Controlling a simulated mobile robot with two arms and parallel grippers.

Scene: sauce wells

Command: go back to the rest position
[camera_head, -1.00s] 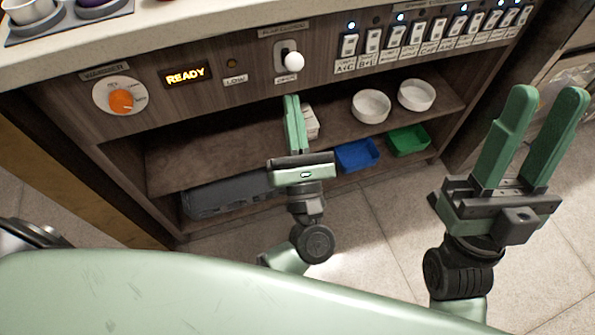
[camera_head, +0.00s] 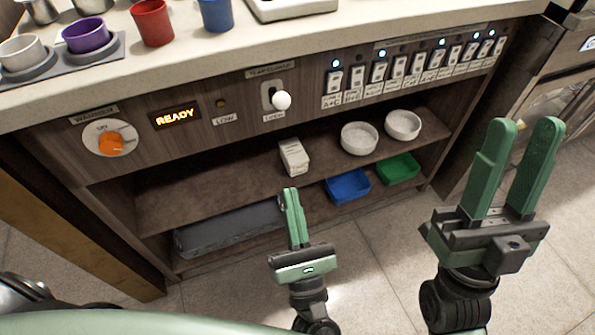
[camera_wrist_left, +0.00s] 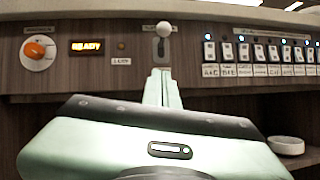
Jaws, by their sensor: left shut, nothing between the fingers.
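My left gripper (camera_head: 291,196) is in the lower middle of the head view, in front of the cabinet's open shelves. Its green fingers are together and empty, apart from everything. In the left wrist view the shut fingers (camera_wrist_left: 161,78) point toward the panel, below the white-knobbed lever (camera_wrist_left: 164,29). My right gripper (camera_head: 530,125) is at the right of the head view. Its two green fingers point up and stand apart, with nothing between them.
The panel has an orange dial (camera_head: 110,141), a READY display (camera_head: 175,117), the lever's white knob (camera_head: 282,100) and a row of switches (camera_head: 398,65). Shelves hold white bowls (camera_head: 359,138), a blue tray (camera_head: 348,187) and a green tray (camera_head: 398,169). Cups (camera_head: 152,22) stand on the counter.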

